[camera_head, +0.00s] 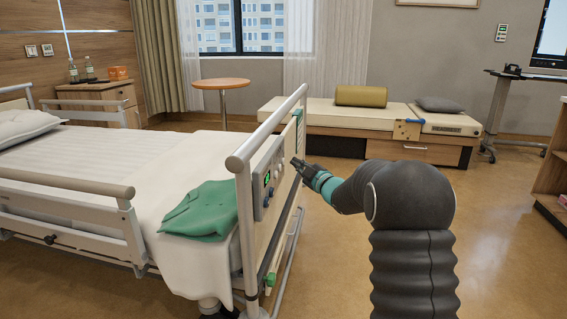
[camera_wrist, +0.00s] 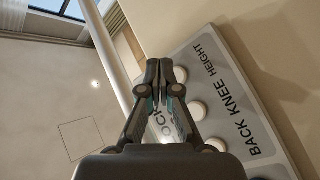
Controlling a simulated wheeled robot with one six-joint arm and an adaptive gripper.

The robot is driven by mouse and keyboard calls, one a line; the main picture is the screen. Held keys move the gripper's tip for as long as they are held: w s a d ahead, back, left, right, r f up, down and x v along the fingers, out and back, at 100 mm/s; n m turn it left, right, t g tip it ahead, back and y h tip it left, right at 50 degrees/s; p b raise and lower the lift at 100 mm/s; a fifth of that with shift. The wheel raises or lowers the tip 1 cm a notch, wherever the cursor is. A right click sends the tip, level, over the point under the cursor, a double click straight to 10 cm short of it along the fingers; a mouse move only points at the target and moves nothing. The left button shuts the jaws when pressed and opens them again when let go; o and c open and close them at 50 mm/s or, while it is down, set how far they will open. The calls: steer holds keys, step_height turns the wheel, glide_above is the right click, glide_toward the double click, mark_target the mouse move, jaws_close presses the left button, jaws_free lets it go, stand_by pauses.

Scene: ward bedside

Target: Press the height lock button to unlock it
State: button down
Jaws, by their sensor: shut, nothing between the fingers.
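The control panel (camera_head: 267,180) is mounted on the footboard of the bed, with a small green display on its face in the head view. In the wrist view the grey panel (camera_wrist: 222,78) carries round pale buttons and the words BACK, KNEE and HEIGHT. The button beside HEIGHT (camera_wrist: 180,73) is partly covered by my fingers. Part of the word LOCK shows between the fingers. My gripper (camera_head: 296,162) is shut and empty, its tips close to the panel; in the wrist view the closed fingertips (camera_wrist: 161,66) overlap the panel's edge by HEIGHT. Contact cannot be told.
The footboard rail (camera_head: 268,128) rises beside the panel. A bench (camera_head: 345,113) with a bolster (camera_head: 360,96) stands behind, a round table (camera_head: 221,84) near the window. The floor right of the bed is clear.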

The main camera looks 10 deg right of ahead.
steer(key=d, duration=0.2)
steer(key=s+d, duration=0.1)
steer(key=d, duration=0.1)
steer(key=shift+s+d, duration=0.1)
steer(key=shift+s, duration=0.1)
steer(key=s+d+r+p, duration=0.1)
steer(key=s+d+r, duration=0.1)
steer(key=d, duration=0.5)
steer(key=shift+s+d, duration=0.3)
stand_by(0.3)
